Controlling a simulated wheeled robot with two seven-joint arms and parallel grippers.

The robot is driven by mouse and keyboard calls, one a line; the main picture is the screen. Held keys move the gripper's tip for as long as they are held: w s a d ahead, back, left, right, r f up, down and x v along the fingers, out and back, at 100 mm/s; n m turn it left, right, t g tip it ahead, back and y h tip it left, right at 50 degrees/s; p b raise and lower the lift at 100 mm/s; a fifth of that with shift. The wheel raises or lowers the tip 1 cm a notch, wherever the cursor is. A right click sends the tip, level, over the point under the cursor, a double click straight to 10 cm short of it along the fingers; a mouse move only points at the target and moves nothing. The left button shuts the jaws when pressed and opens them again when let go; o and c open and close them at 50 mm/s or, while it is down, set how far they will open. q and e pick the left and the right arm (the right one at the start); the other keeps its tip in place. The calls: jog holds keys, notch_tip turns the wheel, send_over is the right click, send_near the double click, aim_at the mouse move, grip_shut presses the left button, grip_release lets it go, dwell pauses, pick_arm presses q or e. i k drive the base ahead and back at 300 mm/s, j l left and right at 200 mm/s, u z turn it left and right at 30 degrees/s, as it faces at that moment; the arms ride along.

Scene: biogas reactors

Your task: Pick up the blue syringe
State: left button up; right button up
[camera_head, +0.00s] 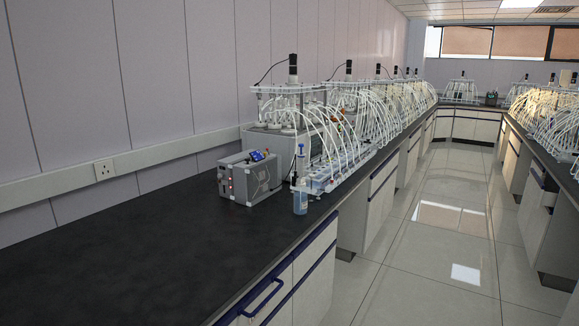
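A blue syringe (300,198) stands upright on the black bench top, close to the bench's front edge. Its lower part is blue and clear, and a thin white and blue part rises above it. It stands just right of a grey box-shaped instrument and in front of the first reactor's tubes. Neither of my grippers is in the head view, so where they are relative to the syringe does not show.
The grey instrument (248,178) has a small blue screen on top. Reactors with white tubes (292,108) line the bench behind. The near black bench top (130,250) is clear. A tiled aisle (430,255) runs along the right, with another bench (548,160) beyond.

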aim_at(300, 157)
jog(key=i+l+u, duration=0.1)
jog(key=i+l, duration=0.55)
jog(key=i, duration=0.2)
jog(key=i+l+u, duration=0.1)
jog(key=i+l, duration=0.6)
jog(key=i, duration=0.1)
